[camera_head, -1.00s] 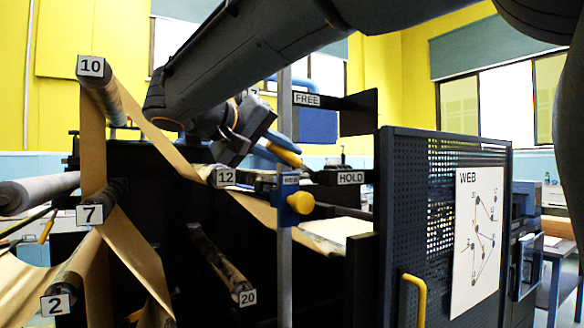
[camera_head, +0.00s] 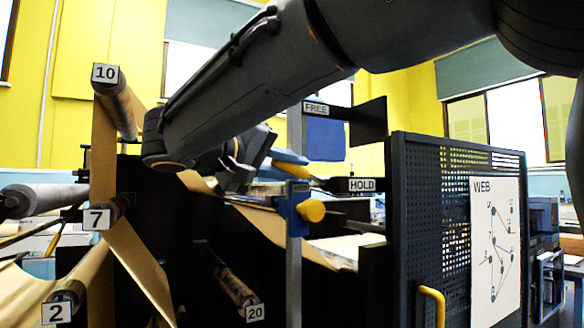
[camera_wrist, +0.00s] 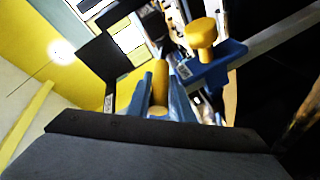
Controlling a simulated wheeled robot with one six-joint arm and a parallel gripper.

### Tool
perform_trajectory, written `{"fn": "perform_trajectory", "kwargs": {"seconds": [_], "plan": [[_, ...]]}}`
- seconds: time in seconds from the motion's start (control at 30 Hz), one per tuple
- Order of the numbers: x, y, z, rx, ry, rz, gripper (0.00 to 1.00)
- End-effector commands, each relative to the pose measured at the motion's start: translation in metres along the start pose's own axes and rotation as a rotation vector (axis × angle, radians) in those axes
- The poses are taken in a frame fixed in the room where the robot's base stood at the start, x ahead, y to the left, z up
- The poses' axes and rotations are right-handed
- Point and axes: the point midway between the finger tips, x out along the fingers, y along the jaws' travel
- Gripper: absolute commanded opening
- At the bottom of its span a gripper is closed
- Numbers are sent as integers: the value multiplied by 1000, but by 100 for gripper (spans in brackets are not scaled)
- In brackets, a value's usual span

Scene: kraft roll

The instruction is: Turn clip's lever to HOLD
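The clip (camera_head: 292,208) is a blue block with a yellow knob (camera_head: 311,211) on a grey upright post. It also shows in the wrist view (camera_wrist: 215,68). Its lever has a yellow handle (camera_head: 293,171) and a dark rod that ends close to the HOLD label (camera_head: 362,184). The FREE label (camera_head: 316,108) is higher on the post, above a blue plate. My gripper (camera_head: 288,164) reaches in from the left. In the wrist view its blue fingers (camera_wrist: 161,95) lie close along both sides of the yellow handle (camera_wrist: 160,73) and appear shut on it.
A perforated dark panel (camera_head: 412,220) with a yellow handle and a WEB diagram (camera_head: 495,245) stands at the right. Numbered rollers, 10 (camera_head: 118,108), 7, 2 and 20 (camera_head: 235,285), carry brown paper at the left. Black brackets stand close by the clip.

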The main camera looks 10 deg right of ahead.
Motion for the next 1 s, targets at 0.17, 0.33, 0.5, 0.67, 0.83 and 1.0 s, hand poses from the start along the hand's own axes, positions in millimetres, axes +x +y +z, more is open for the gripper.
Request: {"fn": "perform_trajectory", "kwargs": {"seconds": [0.17,0.33,0.5,0.67,0.83,1.0], "plan": [[0,-1,0,-1,0,-1,36],[0,-1,0,0,1,-2,36],[0,-1,0,0,1,-2,36],[0,0,-1,2,-1,-5,36],[1,5,-4,15,-24,-35,36],[3,14,-8,42,-70,-97,36]]}}
